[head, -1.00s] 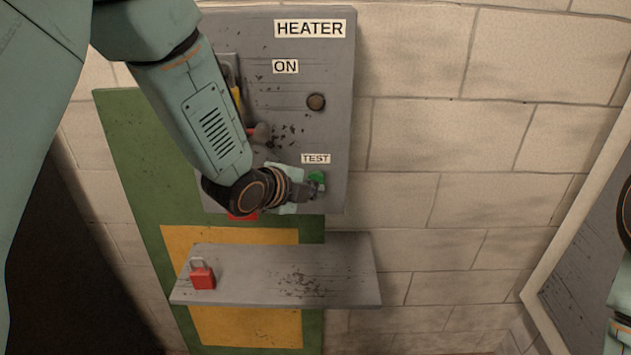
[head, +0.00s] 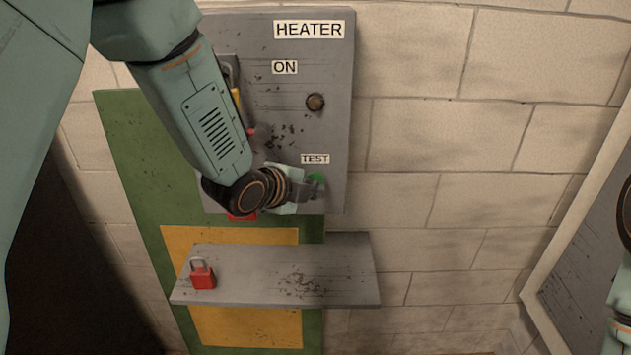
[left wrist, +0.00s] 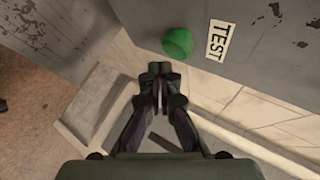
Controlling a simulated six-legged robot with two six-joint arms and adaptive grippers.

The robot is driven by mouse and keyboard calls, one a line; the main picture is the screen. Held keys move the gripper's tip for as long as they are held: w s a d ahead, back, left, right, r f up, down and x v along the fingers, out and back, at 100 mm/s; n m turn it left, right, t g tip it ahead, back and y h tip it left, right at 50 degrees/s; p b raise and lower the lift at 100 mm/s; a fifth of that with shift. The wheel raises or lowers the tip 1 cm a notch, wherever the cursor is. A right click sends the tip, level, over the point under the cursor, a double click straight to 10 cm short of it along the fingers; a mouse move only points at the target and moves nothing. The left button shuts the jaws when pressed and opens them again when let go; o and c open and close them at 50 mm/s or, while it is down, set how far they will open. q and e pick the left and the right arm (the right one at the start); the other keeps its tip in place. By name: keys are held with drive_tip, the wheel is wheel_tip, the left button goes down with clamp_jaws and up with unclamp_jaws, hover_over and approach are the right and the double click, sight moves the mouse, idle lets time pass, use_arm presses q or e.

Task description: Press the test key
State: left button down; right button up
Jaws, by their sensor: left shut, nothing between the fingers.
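The test key is a round green button (head: 316,178) on the grey heater panel (head: 300,130), just under the TEST label (head: 315,159). In the head view my left gripper (head: 316,190) is at the button and covers its lower part. In the left wrist view the green button (left wrist: 178,43) shows whole, beside the TEST label (left wrist: 219,41). There the shut, empty fingertips of my left gripper (left wrist: 160,70) appear just below the button. I cannot tell whether they touch it. My right gripper is not in view.
A grey shelf (head: 345,270) juts out below the panel, with a red padlock (head: 202,275) on its left end. Above the button are a dark round lamp (head: 315,102) and the ON label (head: 285,67). A framed grey board (head: 590,265) stands at the right.

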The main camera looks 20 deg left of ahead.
use_arm(q)
drive_tip(key=shift+w+a, duration=0.1)
drive_tip(key=shift+w+a+f, duration=0.1)
drive_tip(key=shift+w+a, duration=0.05)
drive_tip(key=shift+w, duration=0.25)
drive_tip(key=shift+w+a, duration=0.15)
drive_tip(key=shift+w, duration=0.4)
idle(1.1)
drive_tip(key=shift+s+d, duration=0.2)
drive_tip(key=shift+s, duration=0.3)
drive_tip(key=shift+s+d, duration=0.15)
drive_tip(key=shift+s, duration=0.35)
drive_tip(key=shift+s+d+b, duration=0.1)
drive_tip(key=shift+s+d, duration=0.1)
drive_tip(key=shift+s, duration=0.6)
drive_tip(key=shift+s+d+b, duration=0.1)
drive_tip(key=shift+s+d, duration=0.15)
drive_tip(key=shift+s, duration=0.55)
drive_tip(key=shift+s+d+b, duration=0.1)
drive_tip(key=shift+s+d, duration=0.1)
drive_tip(key=shift+s, duration=0.6)
